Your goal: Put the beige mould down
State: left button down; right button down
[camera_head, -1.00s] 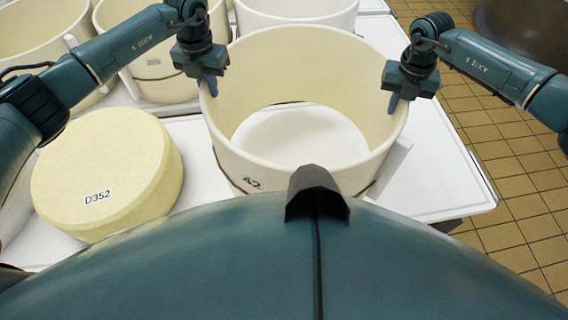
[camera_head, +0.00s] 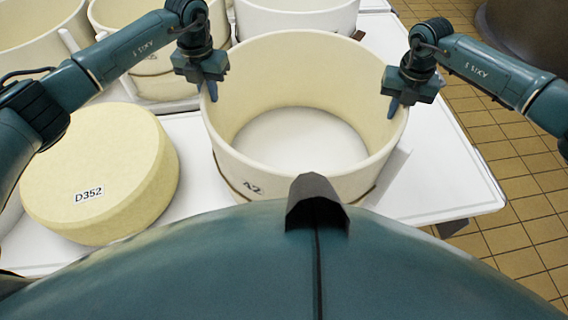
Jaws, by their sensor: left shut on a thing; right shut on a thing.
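The lower front of the mould is partly hidden by my own body.
A cheese wheel labelled D352 (camera_head: 120,165) lies on the white table (camera_head: 455,180) left of the mould. More moulds stand behind, including a white one (camera_head: 290,20). The table's right edge borders a tiled floor (camera_head: 525,190). A dark vat (camera_head: 525,25) is at the top right.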

pick_arm(q)
jog(key=shift+f+b, duration=0.45)
jog(key=shift+f, duration=0.1)
pick_arm(e)
jog(key=shift+f, duration=0.55)
pick_arm(q)
jog(key=c, duration=1.5)
grip_release()
jog(key=shift+r, duration=0.1)
pick_arm(e)
jog(key=c, duration=1.5)
grip_release()
jog(key=shift+r, duration=0.1)
pick_arm(q)
notch_tip(320, 180, up, 12)
jog(key=shift+f, duration=0.25)
jog(key=shift+r, duration=0.2)
pick_arm(e)
jog(key=shift+r, duration=0.15)
notch_tip(320, 180, up, 12)
jog(key=shift+f, duration=0.1)
jog(key=shift+s, duration=0.1)
